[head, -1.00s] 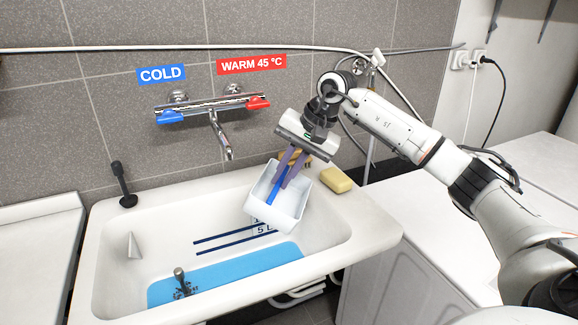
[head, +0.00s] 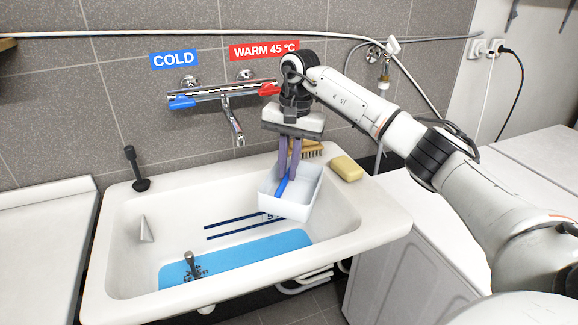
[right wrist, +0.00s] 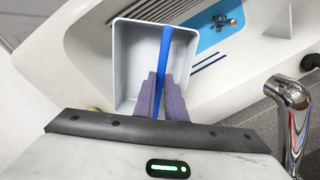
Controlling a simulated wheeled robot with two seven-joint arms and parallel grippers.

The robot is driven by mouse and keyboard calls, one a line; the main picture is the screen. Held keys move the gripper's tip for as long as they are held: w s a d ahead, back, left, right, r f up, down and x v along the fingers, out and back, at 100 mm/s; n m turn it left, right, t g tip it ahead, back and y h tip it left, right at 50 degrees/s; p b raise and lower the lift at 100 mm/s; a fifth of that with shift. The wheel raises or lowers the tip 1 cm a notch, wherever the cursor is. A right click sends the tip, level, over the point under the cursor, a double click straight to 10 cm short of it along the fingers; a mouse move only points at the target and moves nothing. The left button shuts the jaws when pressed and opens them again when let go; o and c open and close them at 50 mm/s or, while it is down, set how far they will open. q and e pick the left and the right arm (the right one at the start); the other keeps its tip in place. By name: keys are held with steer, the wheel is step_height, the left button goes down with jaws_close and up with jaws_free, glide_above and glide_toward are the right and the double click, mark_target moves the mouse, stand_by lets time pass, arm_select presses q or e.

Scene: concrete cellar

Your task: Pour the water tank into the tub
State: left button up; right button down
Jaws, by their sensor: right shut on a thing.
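The water tank (head: 307,193) is a white open box with a blue bar across its top. It hangs nearly level over the right part of the white tub (head: 122,265). My right gripper (head: 288,174) comes down from above, its purple fingers shut on the blue bar. In the right wrist view the tank (right wrist: 130,70) shows a pale grey inside with no water visible; the fingers (right wrist: 161,82) hide part of it. The tub has dark level lines and a light blue area (head: 235,258) on its bottom. My left gripper is not in view.
A tap (head: 233,125) with blue and red handles is on the wall behind the tub, left of the gripper. A yellow soap (head: 346,168) and a brush (head: 308,149) lie on the tub's back right rim. A black handle (head: 137,170) stands at the back left.

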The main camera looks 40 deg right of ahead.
steer(key=shift+w+a+f+g+h, duration=0.2)
steer(key=shift+f+g+h, duration=0.1)
steer(key=shift+g, duration=0.2)
steer(key=shift+d, duration=0.1)
steer(key=shift+r, duration=2)
steer(key=shift+s, duration=0.1)
